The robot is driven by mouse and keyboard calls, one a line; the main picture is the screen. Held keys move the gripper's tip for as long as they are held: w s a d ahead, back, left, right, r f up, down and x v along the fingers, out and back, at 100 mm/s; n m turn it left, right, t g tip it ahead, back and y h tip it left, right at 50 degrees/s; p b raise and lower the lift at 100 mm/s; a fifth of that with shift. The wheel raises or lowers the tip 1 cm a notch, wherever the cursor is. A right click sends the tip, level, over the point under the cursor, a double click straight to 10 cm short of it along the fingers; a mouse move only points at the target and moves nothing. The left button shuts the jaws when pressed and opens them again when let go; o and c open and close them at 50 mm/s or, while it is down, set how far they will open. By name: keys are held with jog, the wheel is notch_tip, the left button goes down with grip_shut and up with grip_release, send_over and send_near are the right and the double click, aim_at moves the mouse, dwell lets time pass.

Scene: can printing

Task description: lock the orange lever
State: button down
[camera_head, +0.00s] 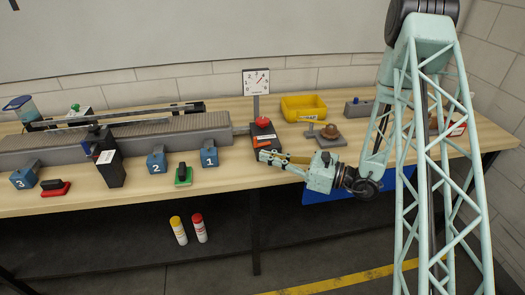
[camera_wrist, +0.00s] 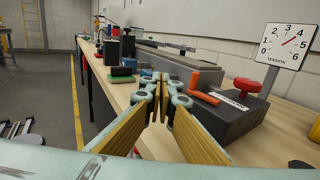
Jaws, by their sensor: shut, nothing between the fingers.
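The orange lever (camera_wrist: 203,93) lies on the side of a dark tension unit (camera_wrist: 232,112) in the wrist view, below a red knob (camera_wrist: 246,85). My gripper (camera_head: 263,155) reaches in from the right, in front of the unit. In the wrist view my gripper's fingertips (camera_wrist: 160,77) are together and empty, left of the lever. A gap shows between them and the lever there.
A tension gauge (camera_wrist: 287,45) stands behind the unit. A yellow bin (camera_head: 304,107) and a brown knob on a grey base (camera_head: 329,133) are to its right. Numbered blue blocks (camera_head: 209,155), a green-based stamp (camera_head: 183,175) and a long conveyor (camera_head: 170,130) are to its left.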

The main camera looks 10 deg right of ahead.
jog(key=s+d, duration=0.2)
jog(key=s, duration=0.4)
jog(key=shift+s, duration=0.15)
jog(key=shift+r, duration=0.1)
dwell(0.5)
jog(key=s+a+r+n+g+h, duration=0.1)
jog(key=s+a+r+n+g, duration=0.25)
jog(key=s+r+n, duration=0.35)
jog(key=s+a+r+n+g+h, duration=0.1)
jog(key=s+a+r+n+g, duration=0.3)
jog(key=s, duration=0.5)
jog(key=s+a+r+n+g+h, duration=0.1)
jog(key=s+a+r+n+g, duration=0.2)
jog(key=s+r+g, duration=0.35)
jog(key=s+d+r+n+t+h, duration=0.1)
jog(key=s+d+r+n+h, duration=0.15)
jog(key=s, duration=0.35)
jog(key=s+d+r+n+t+h, duration=0.2)
jog(key=s+d+n+h, duration=0.15)
jog(key=s, duration=0.25)
jog(key=s+d+r+n+t+h, duration=0.3)
jog(key=d+r+n+t+h, duration=0.1)
jog(key=d, duration=0.6)
jog(key=shift+s+d+r+t+h, duration=0.25)
jog(key=shift+d+r+t+h, duration=0.15)
jog(key=shift+r+t+h, duration=0.95)
